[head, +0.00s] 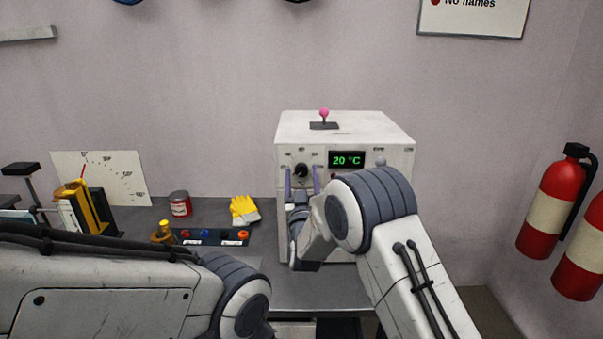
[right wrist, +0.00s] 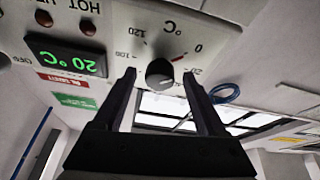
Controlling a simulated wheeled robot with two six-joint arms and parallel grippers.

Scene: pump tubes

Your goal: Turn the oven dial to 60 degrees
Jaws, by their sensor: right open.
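The white oven (head: 395,150) stands on the bench against the wall. Its green display (head: 346,160) reads 20 °C, and the same display (right wrist: 66,56) shows in the right wrist view. The black dial (head: 301,170) is on the oven front, left of the display. In the right wrist view the dial (right wrist: 159,73) sits between the two fingertips of my right gripper (right wrist: 159,78). The fingers are open, one on each side, with gaps to the dial. My right gripper (head: 302,178) also shows in the head view. My left arm is at lower left; its gripper is out of view.
A pink-knobbed lever (head: 324,114) stands on the oven top. Left on the bench are a red can (head: 180,204), yellow gloves (head: 244,210) and a strip of coloured knobs (head: 207,236). Red fire extinguishers (head: 550,205) are at the right wall.

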